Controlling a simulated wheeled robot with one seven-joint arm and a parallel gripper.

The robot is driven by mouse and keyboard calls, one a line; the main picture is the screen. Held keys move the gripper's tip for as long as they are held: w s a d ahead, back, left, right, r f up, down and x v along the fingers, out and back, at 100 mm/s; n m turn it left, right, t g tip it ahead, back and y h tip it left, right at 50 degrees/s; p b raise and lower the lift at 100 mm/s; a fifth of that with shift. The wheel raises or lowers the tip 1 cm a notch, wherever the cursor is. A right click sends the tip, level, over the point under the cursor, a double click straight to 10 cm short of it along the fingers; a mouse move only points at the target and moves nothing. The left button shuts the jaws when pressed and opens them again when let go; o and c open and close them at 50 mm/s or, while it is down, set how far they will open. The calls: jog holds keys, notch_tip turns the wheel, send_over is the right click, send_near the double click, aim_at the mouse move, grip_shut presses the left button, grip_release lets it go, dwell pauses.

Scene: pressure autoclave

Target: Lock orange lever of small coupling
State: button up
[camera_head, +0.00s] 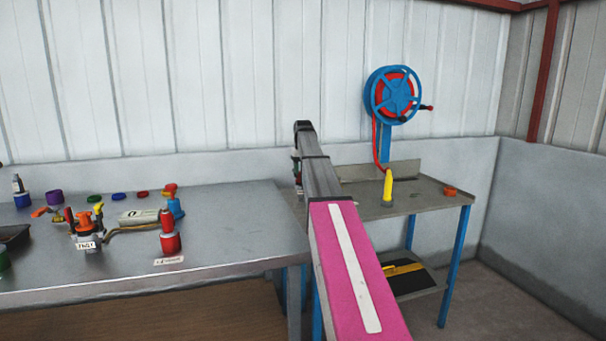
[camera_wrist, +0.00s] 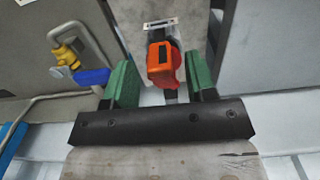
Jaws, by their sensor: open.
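In the wrist view an orange-red block-like piece (camera_wrist: 161,65) with a dark stem lies between the two green fingertips of my gripper (camera_wrist: 162,85). The fingers are apart, with a visible gap on each side of the piece. I cannot tell whether this piece is the orange lever of the small coupling. In the head view my arm's far end hides most of my gripper. An orange-topped fitting (camera_head: 85,222) with a white tag stands on the left workbench (camera_head: 225,215).
The left bench also holds a red cylinder (camera_head: 169,240) and several coloured caps. The right table (camera_head: 425,192) carries a yellow cone-shaped item (camera_head: 387,187) and an orange ring (camera_head: 450,191). A blue hose reel (camera_head: 393,95) stands behind. A yellow-and-blue valve (camera_wrist: 78,65) shows left in the wrist view.

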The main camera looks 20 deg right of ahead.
notch_tip(320, 180, up, 9)
jog(key=shift+r, duration=0.15)
dwell(0.4)
